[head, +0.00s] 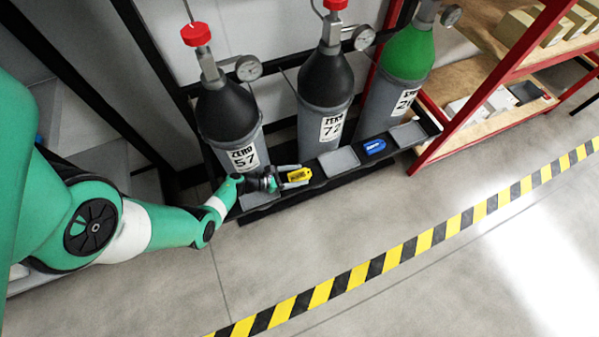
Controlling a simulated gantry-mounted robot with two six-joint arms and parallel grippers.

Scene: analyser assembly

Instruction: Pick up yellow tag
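The yellow tag (299,175) lies at the front of the cylinder rack, in front of the gap between the left and middle cylinders. My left gripper (284,179) reaches in from the left, with its fingers at the left end of the yellow tag. The fingers are small and dark here, and I cannot tell whether they are closed on the tag or only beside it. My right gripper is not in view.
A blue tag (374,146) lies in a tray to the right. Gas cylinders labelled ZERO 57 (229,115) and ZERO 72 (325,95) and a green one (404,60) stand behind. The floor in front is clear.

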